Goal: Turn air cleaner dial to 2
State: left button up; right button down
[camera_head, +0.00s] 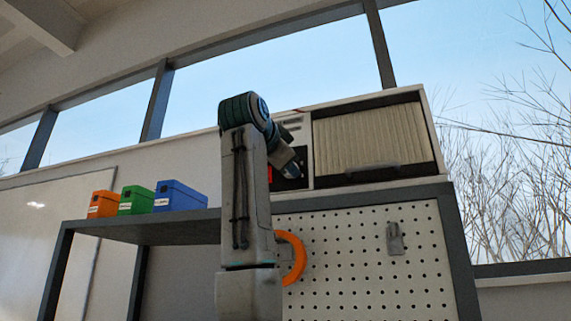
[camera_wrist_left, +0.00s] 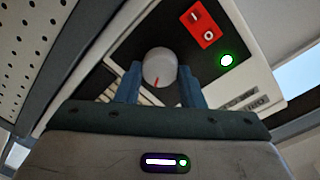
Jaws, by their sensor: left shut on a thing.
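The air cleaner (camera_head: 323,153) is a white box with a pleated filter front, standing on top of a shelf unit. Its dark control panel (camera_wrist_left: 128,45) carries a round grey dial (camera_wrist_left: 160,64) with a red pointer mark, which points toward the bottom of the left wrist view. My left gripper (camera_wrist_left: 159,84) is shut on the dial, one blue finger on each side. In the head view my left gripper (camera_head: 291,168) is at the panel and the dial is hidden. I cannot read any dial numbers. My right gripper is not in view.
A red switch (camera_wrist_left: 203,25) and a lit green lamp (camera_wrist_left: 227,60) sit beside the dial. Orange (camera_head: 102,204), green (camera_head: 136,200) and blue (camera_head: 180,196) boxes stand on the shelf at left. A pegboard (camera_head: 350,265) with a grey hook (camera_head: 395,238) is below the cleaner.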

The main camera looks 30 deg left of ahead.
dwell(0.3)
pick_arm(q)
jog(key=o, duration=1)
jog(key=b+v, duration=0.4)
jog(key=v, duration=0.6)
jog(key=shift+s, duration=0.35)
